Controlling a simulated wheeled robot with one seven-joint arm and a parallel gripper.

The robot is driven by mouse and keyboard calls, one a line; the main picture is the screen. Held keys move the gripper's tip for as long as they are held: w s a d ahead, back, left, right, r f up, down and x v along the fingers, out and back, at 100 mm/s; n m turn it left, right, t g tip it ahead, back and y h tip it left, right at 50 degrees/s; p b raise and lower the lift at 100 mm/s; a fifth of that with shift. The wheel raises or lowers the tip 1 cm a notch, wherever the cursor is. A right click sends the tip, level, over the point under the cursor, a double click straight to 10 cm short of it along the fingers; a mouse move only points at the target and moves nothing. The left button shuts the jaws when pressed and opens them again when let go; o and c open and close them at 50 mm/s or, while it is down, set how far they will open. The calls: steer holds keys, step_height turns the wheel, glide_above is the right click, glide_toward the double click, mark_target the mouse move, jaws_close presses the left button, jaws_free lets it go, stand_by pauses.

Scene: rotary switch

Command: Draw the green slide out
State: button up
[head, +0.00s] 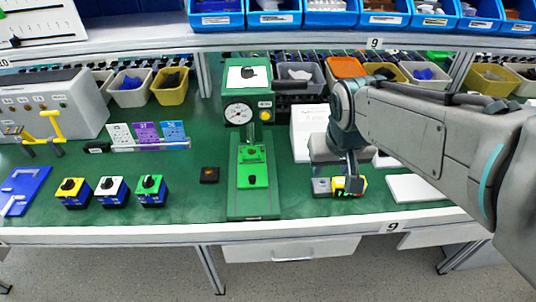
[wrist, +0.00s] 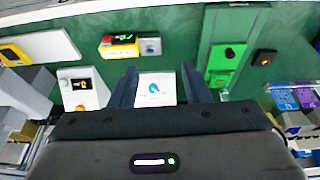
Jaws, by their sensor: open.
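In the wrist view the slide (wrist: 219,62) is to the right of my fingers. My gripper (wrist: 158,88) is open, with its two dark fingers apart. A white box with a blue mark (wrist: 156,88) shows between them, and I cannot tell how far below it is. In the head view my gripper (head: 342,170) points down to the right of the stand, apart from the slide; its fingertips are hard to make out.
A yellow box with a red button (wrist: 118,42) is near my gripper. A small black block (head: 209,175) lies left of the stand, and several knob switches (head: 112,192) stand further left. Bins (head: 172,86) line the back. Green bench shows bare around the stand's foot.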

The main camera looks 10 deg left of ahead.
mark_target(252, 177)
steer(key=w+a+f+n+y+b, duration=0.1)
steer(key=w+a+f+n+b, duration=0.15)
steer(key=a, duration=0.55)
steer(key=w+a+f+n+b, duration=0.1)
steer(key=w+a+f+b, duration=0.15)
steer(key=a, duration=0.65)
steer(key=shift+m+y, duration=0.25)
steer(key=shift+y, duration=0.05)
steer(key=x, duration=1.3)
steer(key=shift+w+f+b, duration=0.3)
steer(key=shift+b, duration=0.05)
